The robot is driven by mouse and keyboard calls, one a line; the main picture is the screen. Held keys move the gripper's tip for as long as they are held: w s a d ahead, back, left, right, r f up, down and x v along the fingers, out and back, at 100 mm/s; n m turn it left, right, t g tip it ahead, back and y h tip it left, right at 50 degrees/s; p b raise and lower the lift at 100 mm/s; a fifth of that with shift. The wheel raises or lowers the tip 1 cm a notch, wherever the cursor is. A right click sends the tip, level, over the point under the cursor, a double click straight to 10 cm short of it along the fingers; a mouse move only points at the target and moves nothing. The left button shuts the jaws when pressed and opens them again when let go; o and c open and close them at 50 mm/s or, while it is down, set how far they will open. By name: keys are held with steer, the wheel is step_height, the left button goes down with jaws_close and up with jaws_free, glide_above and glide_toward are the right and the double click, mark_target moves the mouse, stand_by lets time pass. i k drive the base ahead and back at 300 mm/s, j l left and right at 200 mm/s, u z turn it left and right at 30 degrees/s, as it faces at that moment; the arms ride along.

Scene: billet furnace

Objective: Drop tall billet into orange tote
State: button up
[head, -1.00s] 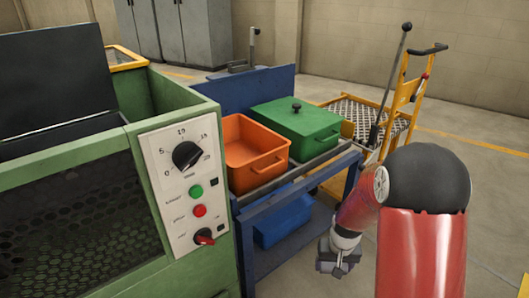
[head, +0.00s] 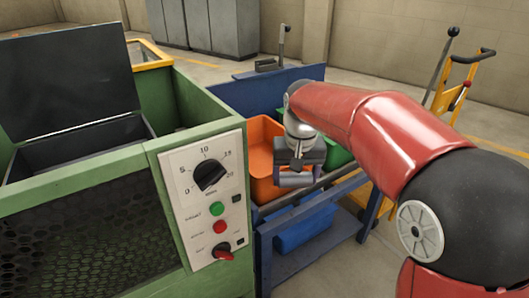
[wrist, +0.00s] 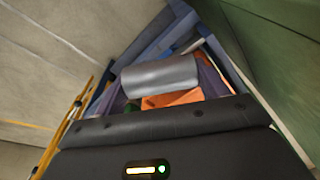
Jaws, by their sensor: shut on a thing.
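My gripper (head: 296,172) is shut on a grey metal billet (head: 295,180), a smooth cylinder held crosswise between the fingers. The billet also shows in the wrist view (wrist: 160,73). The open orange tote (head: 262,160) sits on the blue bench, and my gripper and the billet cover its right and front part in the head view. In the wrist view some of the orange tote (wrist: 185,97) shows behind the billet. The billet appears held up near the tote's front right side; whether it is over the opening is unclear.
A blue bin (head: 302,230) is on the lower shelf. A yellow hand truck (head: 462,90) stands at right.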

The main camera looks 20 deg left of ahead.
mark_target(267, 168)
steer(key=i+j, duration=0.55)
steer(key=i, duration=0.2)
